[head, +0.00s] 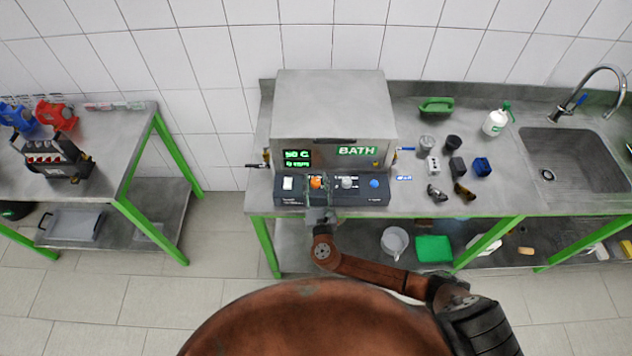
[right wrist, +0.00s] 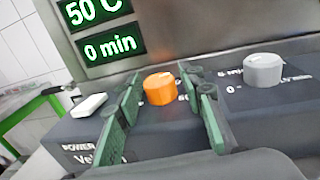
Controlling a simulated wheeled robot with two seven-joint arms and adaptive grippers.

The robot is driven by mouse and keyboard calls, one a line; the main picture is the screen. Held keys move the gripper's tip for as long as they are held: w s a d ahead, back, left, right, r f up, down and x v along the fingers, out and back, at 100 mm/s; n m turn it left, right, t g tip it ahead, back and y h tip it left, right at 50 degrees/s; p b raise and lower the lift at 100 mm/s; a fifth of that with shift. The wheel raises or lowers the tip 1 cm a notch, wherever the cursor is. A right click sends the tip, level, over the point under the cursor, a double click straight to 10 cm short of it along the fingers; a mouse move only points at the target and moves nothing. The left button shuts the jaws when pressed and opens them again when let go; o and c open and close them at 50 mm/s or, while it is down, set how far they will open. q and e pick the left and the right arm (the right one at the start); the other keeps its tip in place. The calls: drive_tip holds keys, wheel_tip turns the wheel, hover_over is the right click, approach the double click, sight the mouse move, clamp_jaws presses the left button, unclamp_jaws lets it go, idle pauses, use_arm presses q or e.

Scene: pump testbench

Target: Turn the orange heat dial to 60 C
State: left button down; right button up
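The bath unit (head: 332,105) stands on the steel bench, with a dark control panel along its front. The orange heat dial (head: 316,182) is on that panel; in the right wrist view the dial (right wrist: 160,89) shows between my green finger pads. My right gripper (head: 317,193) is open, one finger on each side of the dial; in the right wrist view I see gaps between the fingers (right wrist: 169,92) and the dial. The display (right wrist: 97,30) reads 50 C and 0 min. My left gripper is not in view.
A white power switch (right wrist: 89,105) sits left of the dial and a grey knob (right wrist: 263,70) right of it. A blue button (head: 374,183) is farther right. Cups and small blocks (head: 457,166) stand right of the unit, before the sink (head: 575,160).

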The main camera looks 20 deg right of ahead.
clamp_jaws()
drive_tip(key=shift+m+h, duration=0.4)
drive_tip(key=shift+h, duration=0.2)
drive_tip(key=shift+a+m+g+h+p, duration=0.1)
drive_tip(key=shift+m+g+h+p, duration=0.4)
drive_tip(key=shift+h, duration=0.4)
drive_tip(key=shift+m+g+h, duration=0.3)
drive_tip(key=shift+m+h, duration=0.5)
drive_tip(key=shift+h, duration=0.2)
drive_tip(key=m+g+h, duration=0.1)
drive_tip(key=m+h, duration=0.1)
drive_tip(key=shift+g+h, duration=0.3)
drive_tip(key=shift+h, duration=0.1)
drive_tip(key=shift+m+g+h+b, duration=0.5)
drive_tip(key=shift+m+g+h, duration=0.4)
drive_tip(key=shift+h, duration=0.2)
drive_tip(key=shift+g, duration=0.3)
drive_tip(key=shift+o, duration=1.3)
unclamp_jaws()
